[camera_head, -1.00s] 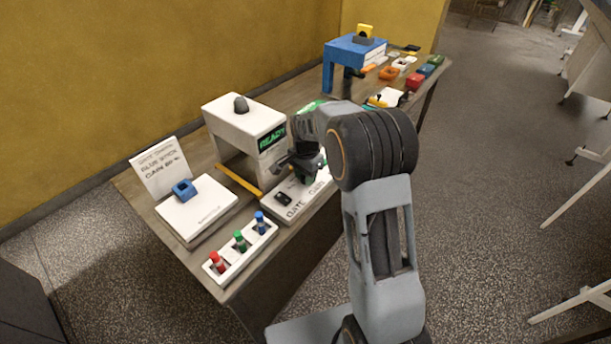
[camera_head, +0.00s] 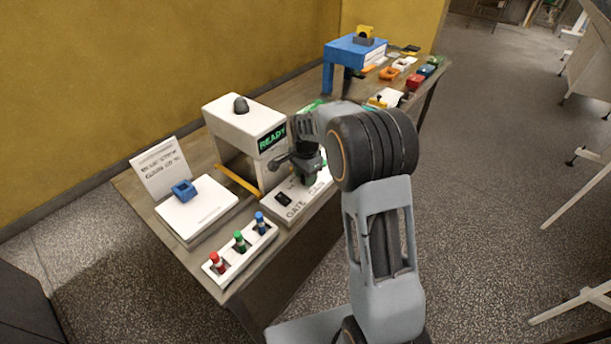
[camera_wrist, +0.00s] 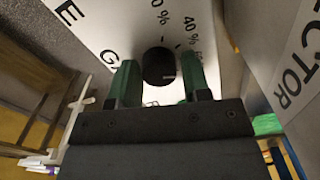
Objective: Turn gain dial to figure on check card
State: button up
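The gain dial (camera_wrist: 160,67) is a round black knob with a pale mark near its right edge. In the wrist view it stands between the two green fingertips of my gripper (camera_wrist: 158,74). The fingers are apart, with gaps visible beside the dial. Percent figures are printed beyond it, one reading 40 %. In the head view my gripper (camera_head: 309,172) hangs over the control panel (camera_head: 297,213), hiding the dial. The check card (camera_head: 160,168) stands upright at the left; its lines are too small to read surely, and the last seems to give the gain.
A white detector housing (camera_head: 232,120) showing READY stands behind the panel, with a yellow bar (camera_head: 238,180) beside it. A rack (camera_head: 240,252) holds red, green and blue sticks at the front. A blue piece (camera_head: 184,190) lies on a white plate (camera_head: 197,212).

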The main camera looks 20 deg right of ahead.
jog(key=shift+o, duration=1.4)
notch_tip(320, 180, up, 14)
jog(key=shift+f, duration=0.1)
